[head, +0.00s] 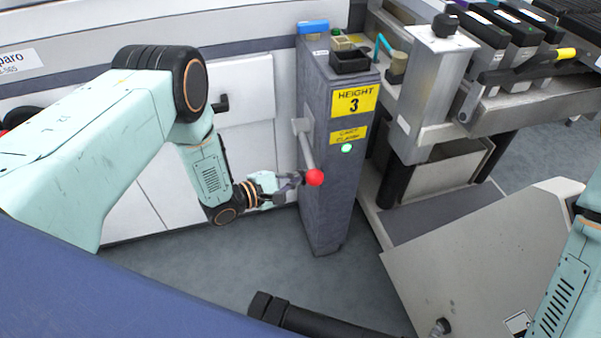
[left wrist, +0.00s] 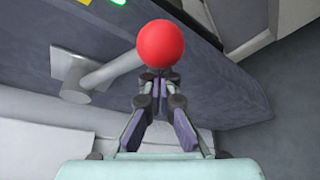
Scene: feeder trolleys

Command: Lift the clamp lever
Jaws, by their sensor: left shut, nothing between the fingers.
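The clamp lever (head: 307,150) is a grey bar on the left face of a grey post (head: 337,200). It slants downward and ends in a red ball knob (head: 314,177). My left gripper (head: 300,178) is at the knob's left in the head view, its fingers shut. In the left wrist view the red knob (left wrist: 161,44) sits just beyond the closed fingertips (left wrist: 154,80), and the lever's bar (left wrist: 112,70) runs left to its mount. I cannot tell whether the fingertips touch the knob. My right gripper is out of view; only part of that arm shows at the right edge.
The post carries a yellow "HEIGHT 3" label (head: 354,101), a yellow clamp label (head: 347,134) and a lit green lamp (head: 346,148). A trolley with feeders (head: 505,50) stands at the right. White cabinets (head: 245,150) stand behind my left arm. Grey floor shows below the gripper.

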